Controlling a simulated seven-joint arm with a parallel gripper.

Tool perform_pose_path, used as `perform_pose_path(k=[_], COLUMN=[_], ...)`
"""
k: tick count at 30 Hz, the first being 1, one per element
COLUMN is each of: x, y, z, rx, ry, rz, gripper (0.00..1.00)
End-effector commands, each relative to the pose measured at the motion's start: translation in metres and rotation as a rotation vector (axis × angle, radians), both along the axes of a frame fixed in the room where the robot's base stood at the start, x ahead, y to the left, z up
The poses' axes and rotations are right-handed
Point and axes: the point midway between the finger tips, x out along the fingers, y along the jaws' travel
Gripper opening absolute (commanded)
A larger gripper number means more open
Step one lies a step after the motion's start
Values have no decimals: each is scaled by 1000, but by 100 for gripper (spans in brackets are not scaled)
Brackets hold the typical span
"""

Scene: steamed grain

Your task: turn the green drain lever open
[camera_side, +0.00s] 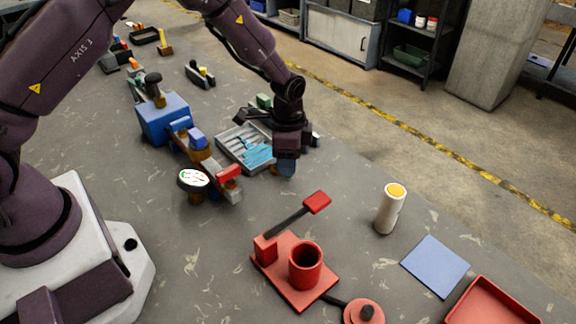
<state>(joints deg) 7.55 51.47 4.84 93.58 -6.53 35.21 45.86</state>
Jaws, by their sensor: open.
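I cannot make out a green lever for certain. A small green block-like part (264,101) shows just behind my wrist, beyond the grey tray. The pipe assembly carries a blue block handle (197,138), a red handle (229,173) and a round white-faced gauge (193,180). My gripper (287,168) points down, right of the red handle and beside the grey tray. A blue patch shows at its fingertips; I cannot tell whether it belongs to the fingers or to something behind. The gripper is open, with no object clearly held.
The grey tray (229,138) holds light-blue items. A blue box (163,120) stands at the assembly's far end. In front are a red base with a cup (305,265), a white cylinder with a yellow top (390,209), a blue mat (435,266) and a red tray (490,309).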

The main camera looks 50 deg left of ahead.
Motion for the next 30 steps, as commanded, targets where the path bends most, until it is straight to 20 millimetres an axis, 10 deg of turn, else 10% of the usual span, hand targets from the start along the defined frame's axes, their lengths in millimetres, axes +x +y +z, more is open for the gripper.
perform_pose_path(k=[17, 23, 30], x=[0, 0, 0], y=[0, 0, 0], z=[-29, -29, -29], rx=[0, 0, 0], ry=[0, 0, 0], rz=[0, 1, 12], gripper=[49, 3, 0])
